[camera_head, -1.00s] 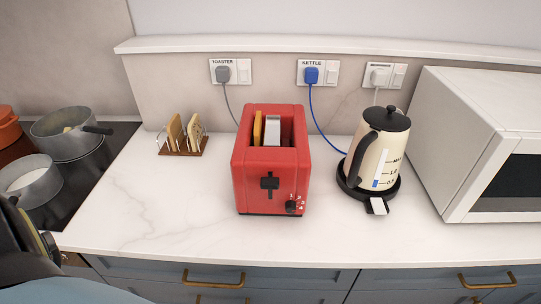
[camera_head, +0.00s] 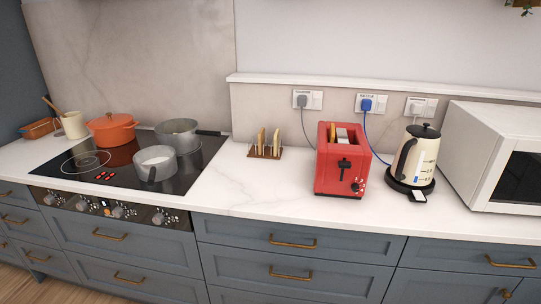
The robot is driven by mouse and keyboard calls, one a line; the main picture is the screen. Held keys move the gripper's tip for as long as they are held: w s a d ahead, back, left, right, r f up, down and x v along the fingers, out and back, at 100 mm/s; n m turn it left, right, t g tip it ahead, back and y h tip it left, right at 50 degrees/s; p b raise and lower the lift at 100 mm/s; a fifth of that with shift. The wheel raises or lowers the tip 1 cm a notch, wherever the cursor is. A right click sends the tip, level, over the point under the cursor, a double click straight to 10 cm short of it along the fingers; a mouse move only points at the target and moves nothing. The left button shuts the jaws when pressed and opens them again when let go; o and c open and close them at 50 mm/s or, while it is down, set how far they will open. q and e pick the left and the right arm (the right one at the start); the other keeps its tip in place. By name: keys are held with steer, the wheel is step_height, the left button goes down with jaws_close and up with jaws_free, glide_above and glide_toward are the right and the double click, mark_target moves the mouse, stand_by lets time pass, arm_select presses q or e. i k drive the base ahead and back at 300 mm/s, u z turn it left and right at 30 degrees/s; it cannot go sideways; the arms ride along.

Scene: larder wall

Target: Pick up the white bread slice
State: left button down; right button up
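Pale tan bread slices stand upright in a small brown rack on the counter, one on the left (camera_head: 262,140) and one on the right (camera_head: 276,142). The rack (camera_head: 265,155) is left of the red toaster (camera_head: 342,178). A golden-brown slice (camera_head: 334,130) shows in the toaster's left slot, and the other slot looks metallic inside. I cannot tell for certain which slice is the white bread. Neither of my grippers is in view.
A cream kettle (camera_head: 416,160) and a white microwave (camera_head: 490,150) stand right of the toaster. Left are a hob with grey pans (camera_head: 178,133) (camera_head: 155,163), an orange pot (camera_head: 112,130) and a cream jug (camera_head: 74,124). The white counter (camera_head: 235,190) before the rack is clear.

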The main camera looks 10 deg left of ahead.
mark_target(332, 130)
steer(key=u, duration=0.8)
steer(key=i, duration=1)
steer(key=z, duration=0.95)
steer(key=i, duration=0.3)
steer(key=z, duration=0.3)
steer(key=k, duration=0.4)
steer(key=u, duration=0.6)
steer(key=i, duration=0.65)
steer(key=z, duration=0.45)
